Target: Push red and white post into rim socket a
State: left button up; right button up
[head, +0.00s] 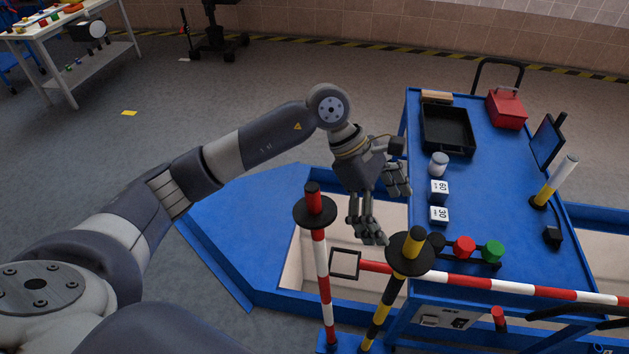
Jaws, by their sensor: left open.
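The red and white post (321,268) stands upright, with a black disc and a red top. A black and yellow post (385,300) with a similar disc stands just right of it, tilted in the picture. My left gripper (383,212) is open and empty, pointing down above and between the posts' tops and the blue cart. I cannot tell its exact height above the posts. The blue rim (235,235) surrounds a pale pit. I cannot pick out socket a on it. My right gripper is not in view.
A blue cart (480,180) at right carries a black tray (447,130), a red toolbox (507,109), a white jar, numbered blocks and a screen. A horizontal red and white bar (480,283) crosses in front.

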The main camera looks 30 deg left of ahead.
pick_arm(q)
jog(key=w+a+f+y, duration=0.15)
jog(key=a+y, duration=0.25)
jog(key=a, duration=0.6)
jog(key=y, duration=0.3)
send_near(313, 211)
jog(key=shift+w+a+f+b, duration=0.2)
jog(key=shift+w+f+b, duration=0.2)
jog(key=shift+w+f, duration=0.45)
jog(key=shift+s+a+f, duration=0.1)
jog(key=shift+a+f, duration=0.05)
jog(key=shift+f, duration=0.05)
jog(key=f+p, duration=0.1)
jog(key=f, duration=0.5)
jog(key=f+p, duration=0.1)
jog(key=f, duration=0.2)
jog(key=shift+s+p, duration=0.3)
jog(key=shift+f, duration=0.65)
jog(key=shift+r, duration=0.1)
jog(key=c, duration=1.5)
